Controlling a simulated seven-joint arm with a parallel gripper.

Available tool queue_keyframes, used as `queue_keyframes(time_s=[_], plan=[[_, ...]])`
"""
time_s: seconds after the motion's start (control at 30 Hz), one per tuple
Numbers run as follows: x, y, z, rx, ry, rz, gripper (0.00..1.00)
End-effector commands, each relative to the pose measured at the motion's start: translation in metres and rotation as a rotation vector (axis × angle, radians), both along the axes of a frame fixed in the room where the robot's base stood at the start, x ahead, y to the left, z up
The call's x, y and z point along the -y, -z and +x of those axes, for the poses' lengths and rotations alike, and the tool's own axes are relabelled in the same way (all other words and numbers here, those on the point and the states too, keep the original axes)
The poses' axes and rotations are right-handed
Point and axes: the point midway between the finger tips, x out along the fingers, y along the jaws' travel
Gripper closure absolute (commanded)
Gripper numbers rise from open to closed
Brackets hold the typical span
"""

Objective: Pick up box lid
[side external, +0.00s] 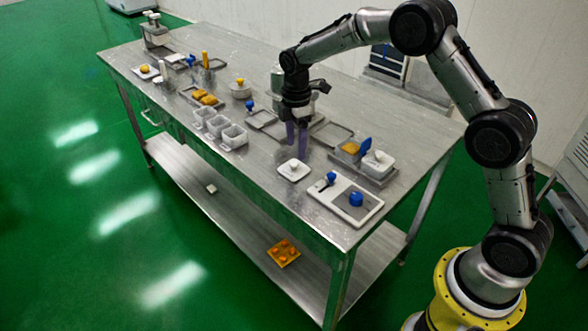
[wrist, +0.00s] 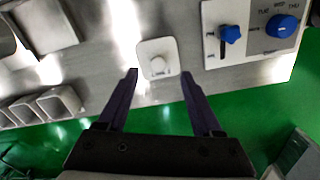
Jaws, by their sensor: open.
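My gripper (side external: 297,144) points down above the table, behind the lid in the side view. Its two dark fingers (wrist: 160,73) are spread wide with nothing between them.
A white panel (side external: 330,203) with a blue slider knob and blue dial lies right of the lid. A white container (side external: 378,163) stands behind the panel. Several white open cups (side external: 234,137) stand to the left. The table's front edge is near the lid.

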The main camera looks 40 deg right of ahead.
Motion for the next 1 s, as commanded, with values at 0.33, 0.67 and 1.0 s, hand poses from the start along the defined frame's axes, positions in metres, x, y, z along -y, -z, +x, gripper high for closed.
queue_keyframes(time_s=[0.33,0.67,1.0], plan=[[-0.004,0.038,0.003,-0.002,0.000,0.000,0.33],[-0.004,0.054,0.004,0.002,0.000,-0.001,0.33],[-0.003,0.054,0.004,0.001,0.000,0.000,0.78]])
